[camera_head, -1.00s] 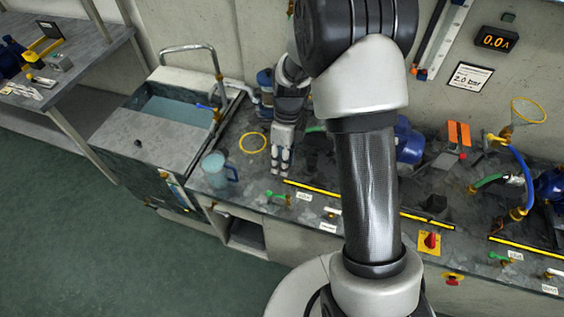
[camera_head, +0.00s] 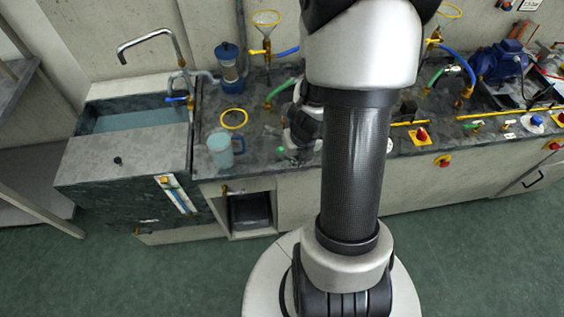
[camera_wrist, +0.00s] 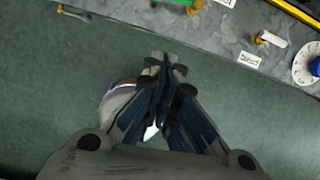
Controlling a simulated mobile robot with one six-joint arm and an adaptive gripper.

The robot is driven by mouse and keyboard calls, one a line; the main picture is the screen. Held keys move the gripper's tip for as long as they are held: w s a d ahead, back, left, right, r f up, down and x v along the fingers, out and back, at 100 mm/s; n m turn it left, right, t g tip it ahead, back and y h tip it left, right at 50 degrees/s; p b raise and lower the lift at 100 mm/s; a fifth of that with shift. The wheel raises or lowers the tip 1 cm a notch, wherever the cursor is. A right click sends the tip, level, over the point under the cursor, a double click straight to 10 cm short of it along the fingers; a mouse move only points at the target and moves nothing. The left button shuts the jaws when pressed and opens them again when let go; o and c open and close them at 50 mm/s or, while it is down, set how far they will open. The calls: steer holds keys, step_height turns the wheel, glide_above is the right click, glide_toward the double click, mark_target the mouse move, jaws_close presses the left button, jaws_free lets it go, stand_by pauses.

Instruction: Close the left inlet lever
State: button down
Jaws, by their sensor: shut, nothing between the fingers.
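A small green-handled lever (camera_head: 281,150) sits at the bench's front edge, right of the jug. In the wrist view a green handle on a brass body (camera_wrist: 192,6) shows at the top edge, partly cut off. A white-handled lever (camera_wrist: 270,38) is to its right, beside a white label (camera_wrist: 250,59) too small to read. I cannot tell from the labels which lever is the left inlet one. My gripper (camera_wrist: 165,62) is shut and empty, with floor beneath its fingertips in the wrist view. In the head view my arm partly hides the gripper and the bench behind.
A jug (camera_head: 222,150) and a yellow ring (camera_head: 233,118) stand left of the gripper. The sink (camera_head: 130,118) is at the far left. A red knob on a yellow plate (camera_head: 421,136) is right of my arm. The floor (camera_head: 120,270) in front is clear.

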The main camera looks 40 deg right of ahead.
mark_target(288, 161)
steer(key=w+f+b, duration=0.1)
steer(key=f, duration=0.1)
steer(key=w+d+f+b, duration=0.1)
steer(key=w+f+b, duration=0.1)
steer(key=f, duration=0.1)
steer(key=w+d+f+b, duration=0.1)
steer(key=f, duration=0.2)
steer(key=shift+w+d+b, duration=0.1)
steer(key=shift+w+b, duration=0.15)
steer(key=shift+b, duration=0.05)
steer(key=shift+w+d+f+p, duration=0.1)
steer(key=shift+w+d+p, duration=0.2)
steer(key=shift+w+p, duration=0.25)
steer(key=shift+w, duration=0.1)
steer(key=shift+w+d+r+p, duration=0.1)
steer(key=shift+w+r+p, duration=0.15)
steer(key=shift+w+p, duration=0.4)
steer(key=shift+f, duration=0.1)
steer(key=shift+d, duration=0.15)
